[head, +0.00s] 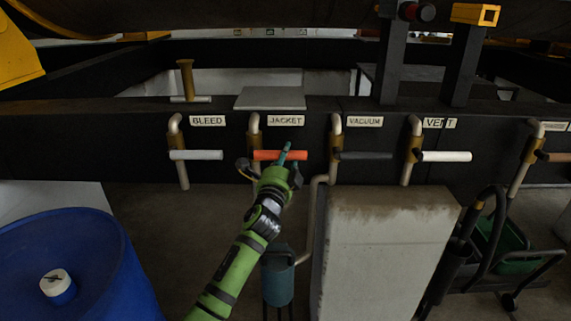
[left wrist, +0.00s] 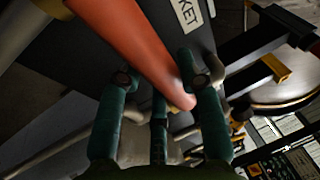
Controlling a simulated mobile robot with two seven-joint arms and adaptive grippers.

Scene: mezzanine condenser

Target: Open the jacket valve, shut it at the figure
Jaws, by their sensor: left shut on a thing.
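The jacket valve has an orange lever (head: 267,155) lying level below the JACKET label (head: 285,120) in the head view. In the left wrist view the orange lever (left wrist: 135,45) runs slantwise between my fingers. My left gripper (head: 287,158) is shut on the lever near its right end. Its green fingers (left wrist: 158,85) lie on both sides of the lever in the left wrist view. My gripper hides part of the lever's right end in the head view. No readable figure shows. My right gripper is in neither view.
White BLEED (head: 196,155), dark VACUUM (head: 365,155) and white VENT (head: 446,156) levers flank the jacket valve on the dark beam. A blue drum (head: 95,270) stands at left, a pale block (head: 380,250) right of my arm, and a cart (head: 500,250) beyond it.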

